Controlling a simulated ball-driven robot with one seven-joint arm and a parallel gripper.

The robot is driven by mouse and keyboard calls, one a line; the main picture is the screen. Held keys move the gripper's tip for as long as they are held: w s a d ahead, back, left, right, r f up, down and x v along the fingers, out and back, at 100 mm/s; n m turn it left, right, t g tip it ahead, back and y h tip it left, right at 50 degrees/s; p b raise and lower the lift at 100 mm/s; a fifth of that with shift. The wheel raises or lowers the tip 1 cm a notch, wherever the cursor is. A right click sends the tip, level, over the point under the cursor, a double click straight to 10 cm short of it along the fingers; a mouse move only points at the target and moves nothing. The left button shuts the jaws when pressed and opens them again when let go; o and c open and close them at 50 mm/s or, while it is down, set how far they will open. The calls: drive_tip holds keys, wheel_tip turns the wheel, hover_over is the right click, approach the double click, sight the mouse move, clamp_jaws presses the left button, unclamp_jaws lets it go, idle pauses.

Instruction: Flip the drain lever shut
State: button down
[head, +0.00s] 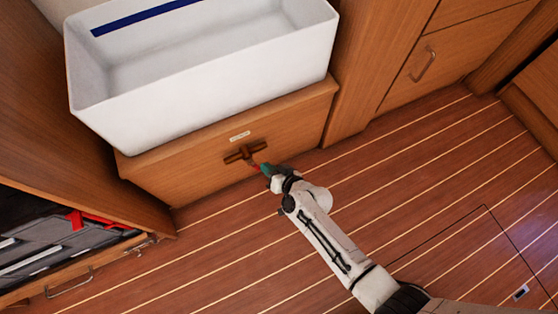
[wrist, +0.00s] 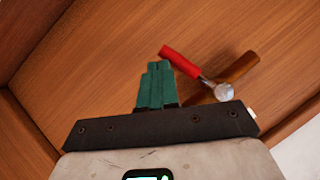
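The drain lever has a red handle (wrist: 179,60) and a round metal pivot (wrist: 224,92) on a brown pipe (wrist: 240,69) in the wrist view. In the head view, the brown pipe fitting (head: 240,155) is on the wooden front panel below a white basin, with a little red of the handle beside the gripper. The handle lies at an angle across the pipe. My gripper (wrist: 158,66) has teal fingers pressed together and empty, just left of the handle. It also shows in the head view (head: 266,169). I cannot tell whether the fingers touch the handle.
The white basin (head: 215,80) sits above the panel, with a small label plate (head: 240,137) over the pipe. An open drawer of tools (head: 50,245) stands at lower left. Cabinets line the right. The striped wooden floor (head: 420,180) is clear on the right.

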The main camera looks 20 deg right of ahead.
drive_tip(key=shift+a+f, duration=0.5)
drive_tip(key=shift+a, duration=0.15)
drive_tip(key=shift+a+f, duration=0.1)
drive_tip(key=shift+a, duration=0.1)
idle(0.3)
